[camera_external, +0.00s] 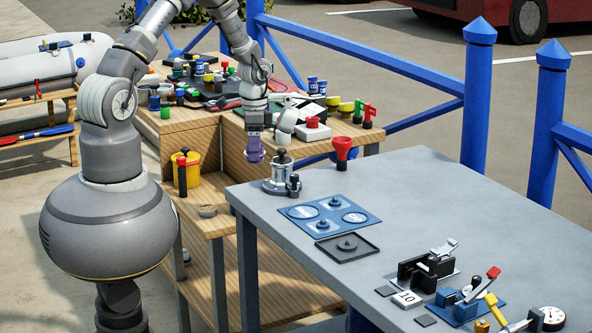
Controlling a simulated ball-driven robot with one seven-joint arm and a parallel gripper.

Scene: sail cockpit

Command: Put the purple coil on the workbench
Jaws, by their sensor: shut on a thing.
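The purple coil (254,157) hangs below my gripper (253,146), which points down and is shut on it. The fingertips are small in this view, and the coil's far side is hidden. The coil appears in the air, near the open recess of the wooden bench and beyond the left far corner of the grey-topped workbench (440,215). A gap to the surfaces below shows, but its exact height cannot be told.
On the grey top are a metal winch-like piece (281,178), a red funnel-shaped piece (343,150), a blue panel (330,215), a black tray (347,246) and several fittings at the front. The right middle is clear. The wooden bench (205,136) is crowded. Blue railings (480,90) stand behind.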

